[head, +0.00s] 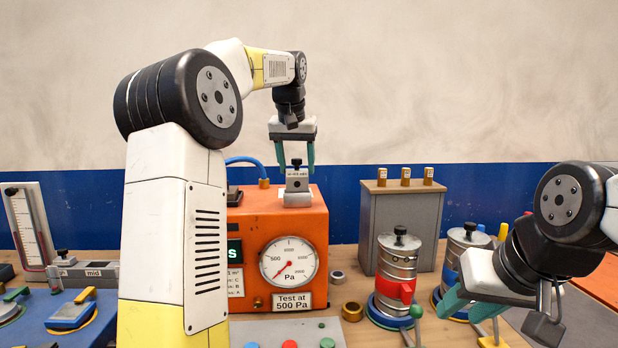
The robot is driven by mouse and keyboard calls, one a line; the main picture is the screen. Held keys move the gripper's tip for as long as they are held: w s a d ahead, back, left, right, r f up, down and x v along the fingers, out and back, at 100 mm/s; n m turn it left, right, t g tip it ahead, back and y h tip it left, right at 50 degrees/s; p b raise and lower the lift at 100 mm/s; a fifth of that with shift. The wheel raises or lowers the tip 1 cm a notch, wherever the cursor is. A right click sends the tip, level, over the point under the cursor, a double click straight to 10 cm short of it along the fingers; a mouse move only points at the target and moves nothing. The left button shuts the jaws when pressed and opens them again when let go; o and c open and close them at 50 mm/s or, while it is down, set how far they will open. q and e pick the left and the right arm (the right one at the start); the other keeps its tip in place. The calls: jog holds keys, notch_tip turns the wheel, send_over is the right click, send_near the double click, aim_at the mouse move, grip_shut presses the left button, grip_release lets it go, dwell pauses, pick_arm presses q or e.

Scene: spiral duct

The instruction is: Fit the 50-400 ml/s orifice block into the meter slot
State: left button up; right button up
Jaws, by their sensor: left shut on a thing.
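The orifice block (297,181) is a small grey metal block with a dark knob on top and a label too small to read for certain. It is upright at the top of the orange meter (250,215). I cannot tell whether it is fully seated in the slot, which is hidden behind the block. My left gripper (297,157) is above the meter, its teal fingers shut on the block from both sides. My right gripper (474,312) is at the lower right, tilted, with teal fingers in view. Its opening is unclear from this angle.
A grey box (411,218) with several brass-coloured pieces on top stands right of the meter. Metal canisters (397,272) on blue bases stand before it. A brass ring (352,312) lies on the bench. A manometer (30,224) stands at left. A blue hose (246,161) rises behind the meter.

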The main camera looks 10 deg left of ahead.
aim_at(296, 170)
pick_arm(q)
jog(key=shift+f, duration=1.65)
jog(key=shift+f, duration=0.2)
jog(key=o, duration=1.6)
jog(key=shift+o, duration=0.2)
